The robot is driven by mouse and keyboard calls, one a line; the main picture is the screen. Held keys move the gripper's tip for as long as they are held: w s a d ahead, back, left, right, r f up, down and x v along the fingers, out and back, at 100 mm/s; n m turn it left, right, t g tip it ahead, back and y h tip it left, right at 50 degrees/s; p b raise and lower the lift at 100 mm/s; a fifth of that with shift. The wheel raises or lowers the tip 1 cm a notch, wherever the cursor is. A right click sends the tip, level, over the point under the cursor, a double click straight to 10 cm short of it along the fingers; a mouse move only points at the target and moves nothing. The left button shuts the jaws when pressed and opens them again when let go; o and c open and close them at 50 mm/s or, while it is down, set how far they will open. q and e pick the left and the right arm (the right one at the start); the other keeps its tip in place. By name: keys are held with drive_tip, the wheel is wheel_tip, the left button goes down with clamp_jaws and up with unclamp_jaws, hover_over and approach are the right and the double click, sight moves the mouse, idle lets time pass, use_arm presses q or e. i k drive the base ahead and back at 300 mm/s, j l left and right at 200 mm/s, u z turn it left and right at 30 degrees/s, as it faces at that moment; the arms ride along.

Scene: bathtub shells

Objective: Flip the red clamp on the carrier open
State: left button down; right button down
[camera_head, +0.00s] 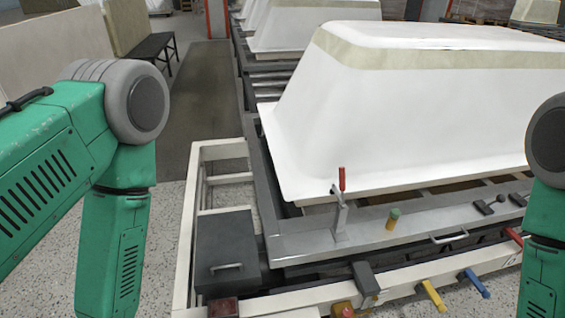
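The clamp's red handle (341,180) stands upright on its metal bracket (340,218). The bracket is fixed to the front rail of the grey metal carrier (295,245), close to the lower edge of the white bathtub shell (400,130). Another red handle lies low at the right (513,237), partly near my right arm. My green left arm comes in at the left and my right arm at the right edge. Both run down out of the picture, away from the upright clamp. Neither gripper shows.
A cream frame (183,250) with a dark box (225,250) stands at the carrier's front left. A dark bench (152,46) stands back left. More shells stand behind.

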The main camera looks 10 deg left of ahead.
sight(341, 170)
drive_tip(key=i+l+u, duration=0.15)
drive_tip(key=l+u, duration=0.25)
drive_tip(key=i+l+u, duration=0.1)
drive_tip(key=l+u, duration=0.65)
drive_tip(key=i+l, duration=0.05)
drive_tip(key=l, duration=0.05)
